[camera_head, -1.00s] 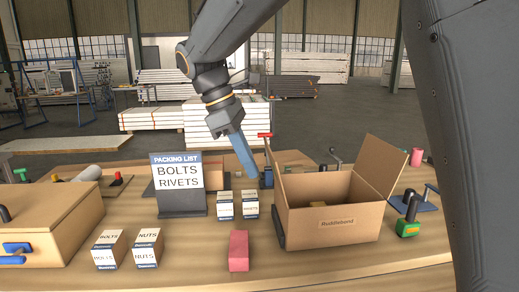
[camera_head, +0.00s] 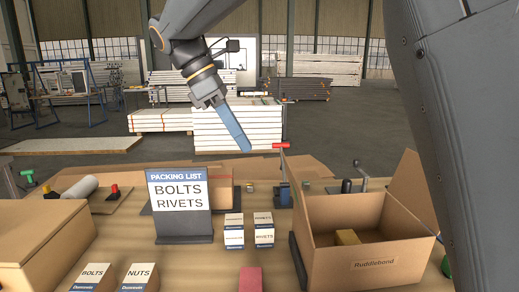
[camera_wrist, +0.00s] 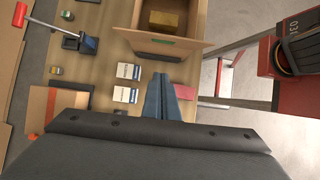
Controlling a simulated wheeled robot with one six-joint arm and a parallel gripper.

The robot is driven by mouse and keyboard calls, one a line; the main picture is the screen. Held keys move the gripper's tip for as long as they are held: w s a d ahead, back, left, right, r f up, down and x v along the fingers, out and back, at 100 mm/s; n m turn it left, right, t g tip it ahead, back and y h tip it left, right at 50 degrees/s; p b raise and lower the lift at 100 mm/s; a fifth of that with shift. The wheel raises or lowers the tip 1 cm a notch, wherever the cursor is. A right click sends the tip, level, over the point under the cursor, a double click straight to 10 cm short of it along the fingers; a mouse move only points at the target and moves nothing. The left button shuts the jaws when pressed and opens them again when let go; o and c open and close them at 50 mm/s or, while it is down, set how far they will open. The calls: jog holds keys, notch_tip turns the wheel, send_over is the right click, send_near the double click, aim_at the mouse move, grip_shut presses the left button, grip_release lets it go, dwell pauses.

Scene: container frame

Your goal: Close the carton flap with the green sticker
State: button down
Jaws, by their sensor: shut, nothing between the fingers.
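The open cardboard carton (camera_head: 365,262) stands at the right of the bench in the head view, a small yellowish block (camera_head: 347,237) inside it. Its left flap (camera_head: 291,192) stands up, seen narrowly; its right flap (camera_head: 412,193) leans outward. In the wrist view the carton (camera_wrist: 190,14) is at the top, and the green sticker (camera_wrist: 164,42) shows on the near flap (camera_wrist: 152,36). The sticker is hidden in the head view. My gripper (camera_head: 247,149) is shut and empty, left of the left flap and apart from it. Its blue fingers also show in the wrist view (camera_wrist: 166,88).
Several small labelled boxes (camera_head: 234,239) stand left of the carton. A packing list sign (camera_head: 180,205) stands further left, and a red block (camera_head: 250,280) lies in front. A red-handled clamp (camera_head: 284,192) stands behind the left flap. A closed carton (camera_head: 45,245) is at far left.

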jog(key=d+f+p, duration=0.2)
jog(key=d+f, duration=0.5)
jog(key=d, duration=0.1)
jog(key=shift+d+p, duration=0.3)
jog(key=shift+p, duration=0.05)
jog(key=shift+r, duration=0.1)
